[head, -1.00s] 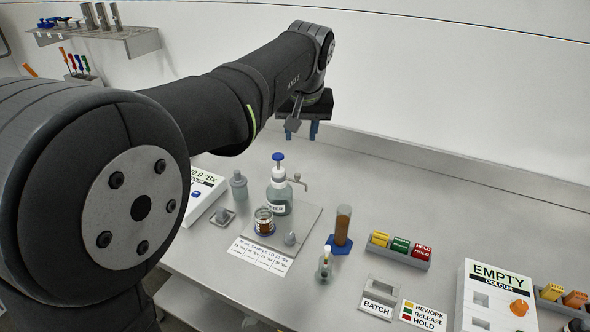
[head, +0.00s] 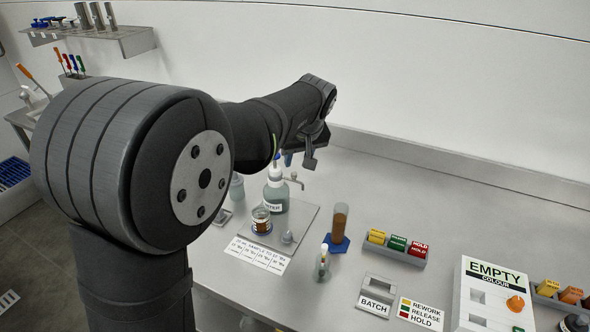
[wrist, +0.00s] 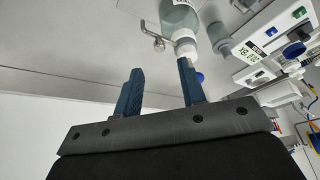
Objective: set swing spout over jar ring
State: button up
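The dispenser bottle (head: 275,196) with a blue-topped pump stands on the grey plate (head: 305,215). Its thin metal swing spout (head: 294,179) points right, away from the jar. The small jar (head: 261,224) with amber contents sits at the plate's front left; a ring around it cannot be told apart clearly. My gripper (head: 288,159) is above and behind the bottle, partly hidden by my arm. In the wrist view, my gripper's blue fingers (wrist: 160,90) are wide apart and empty. The spout (wrist: 152,38) and the bottle (wrist: 180,18) show beyond the fingertips, apart from them.
An amber-filled cylinder (head: 340,222) on a blue base and a small dropper bottle (head: 322,264) stand right of the plate. A tray of coloured tags (head: 398,247) lies further right. A white device (wrist: 262,62) shows in the wrist view. The back of the bench is clear.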

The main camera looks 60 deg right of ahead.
aim_at(294, 173)
jog(key=x, duration=0.6)
jog(key=shift+w+f, duration=0.1)
jog(key=shift+f, duration=0.1)
jog(key=shift+c, duration=0.3)
grip_shut()
